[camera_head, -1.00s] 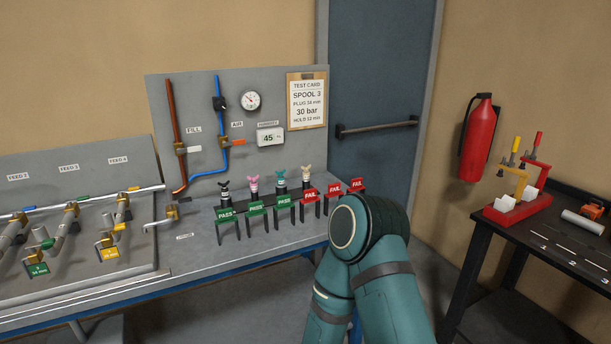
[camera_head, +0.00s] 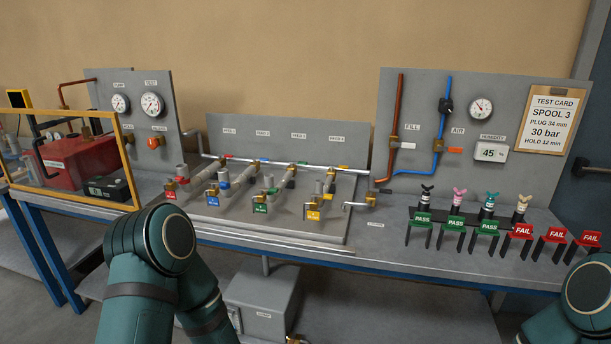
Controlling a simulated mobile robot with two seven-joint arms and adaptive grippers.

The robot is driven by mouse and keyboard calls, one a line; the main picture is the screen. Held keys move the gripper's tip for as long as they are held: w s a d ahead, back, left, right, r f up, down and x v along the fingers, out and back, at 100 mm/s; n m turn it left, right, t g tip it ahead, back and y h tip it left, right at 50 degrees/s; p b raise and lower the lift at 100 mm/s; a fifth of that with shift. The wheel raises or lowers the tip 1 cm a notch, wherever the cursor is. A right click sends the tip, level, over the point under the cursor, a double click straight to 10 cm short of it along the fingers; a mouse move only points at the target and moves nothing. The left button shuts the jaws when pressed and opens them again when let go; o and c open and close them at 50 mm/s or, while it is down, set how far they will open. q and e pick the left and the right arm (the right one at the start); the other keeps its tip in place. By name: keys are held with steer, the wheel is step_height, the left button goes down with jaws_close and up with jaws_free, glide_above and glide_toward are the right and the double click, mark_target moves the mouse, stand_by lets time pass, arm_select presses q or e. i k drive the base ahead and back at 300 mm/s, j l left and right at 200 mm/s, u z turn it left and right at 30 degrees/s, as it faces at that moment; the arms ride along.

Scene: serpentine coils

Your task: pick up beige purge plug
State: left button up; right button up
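The beige purge plug (camera_head: 522,207) stands upright at the right end of a row of plugs on the right part of the bench. It has a winged beige top and a dark band lower down. Beside it to the left stand a teal plug (camera_head: 490,205), a pink plug (camera_head: 458,201) and a black plug (camera_head: 425,197). The red FAIL tag stands in front of its foot. Two teal arm parts of mine show at the bottom, one left of centre and one at the right corner. Neither gripper is in view.
Green PASS tags (camera_head: 455,224) and red FAIL tags (camera_head: 556,235) stand along the bench front before the plugs. A valve manifold (camera_head: 260,190) fills the middle bench. A gauge panel with a test card (camera_head: 552,119) rises behind the plugs. Bare bench (camera_head: 385,240) lies left of the tags.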

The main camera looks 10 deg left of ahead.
mark_target(521, 207)
steer(key=l+u, duration=0.15)
steer(key=u, duration=0.45)
steer(key=l+u, duration=0.3)
steer(key=l, duration=0.15)
steer(key=k+l+u, duration=0.15)
steer(key=l+u, duration=0.2)
steer(key=k+l+u, duration=0.1)
steer(key=l, duration=0.25)
steer(key=k+l+u, duration=0.1)
steer(key=l, duration=0.25)
steer(key=k+l, duration=0.15)
steer(key=l, duration=0.15)
steer(key=k+l, duration=0.15)
steer(key=l, duration=0.15)
steer(key=k+l+u, duration=0.1)
steer(key=l, duration=0.25)
steer(key=k+l, duration=0.15)
steer(key=l, duration=0.15)
